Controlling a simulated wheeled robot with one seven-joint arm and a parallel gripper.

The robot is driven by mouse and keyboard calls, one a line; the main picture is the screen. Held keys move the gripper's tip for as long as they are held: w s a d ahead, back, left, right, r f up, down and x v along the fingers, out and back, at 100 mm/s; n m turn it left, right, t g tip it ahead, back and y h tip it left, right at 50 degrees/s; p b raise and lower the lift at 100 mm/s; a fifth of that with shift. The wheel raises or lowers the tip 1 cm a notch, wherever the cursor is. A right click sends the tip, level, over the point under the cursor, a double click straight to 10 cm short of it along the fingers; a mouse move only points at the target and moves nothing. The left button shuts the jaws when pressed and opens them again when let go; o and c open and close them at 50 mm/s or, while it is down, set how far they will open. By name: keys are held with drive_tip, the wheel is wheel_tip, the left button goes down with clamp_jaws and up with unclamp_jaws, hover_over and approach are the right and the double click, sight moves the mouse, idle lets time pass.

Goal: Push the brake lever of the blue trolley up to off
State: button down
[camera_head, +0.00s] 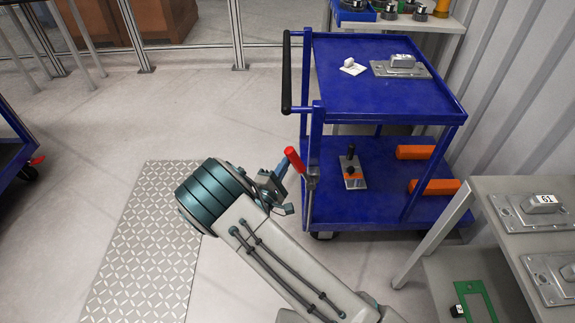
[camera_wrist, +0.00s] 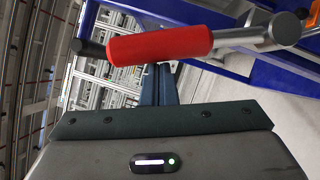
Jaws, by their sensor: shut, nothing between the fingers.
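The blue trolley (camera_head: 325,125) stands right of my arm, with its black push handle (camera_head: 286,75) on its left side. The brake lever (camera_head: 295,160) has a red grip on a grey metal rod, joined to a grey post at the trolley's near left corner. My gripper (camera_head: 282,168) is shut and empty, close to the red grip. In the wrist view the red grip (camera_wrist: 160,45) lies across the top, and my shut fingers (camera_wrist: 160,82) reach up to it, their tips hidden behind it. I cannot tell whether they touch.
The trolley's shelves hold metal parts, orange blocks (camera_head: 434,187) and a small black-knobbed fixture (camera_head: 353,172). A grey table (camera_head: 490,215) with metal parts stands at the right. A patterned floor plate (camera_head: 140,260) lies at the left. The floor left of the trolley is mostly clear.

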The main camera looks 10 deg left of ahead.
drive_tip(key=shift+f, duration=0.1)
idle(0.3)
drive_tip(key=s+a+f+b, duration=0.3)
drive_tip(key=s+a, duration=0.3)
drive_tip(key=s, duration=0.3)
drive_tip(key=shift+f, duration=0.25)
drive_tip(key=shift+a, duration=0.1)
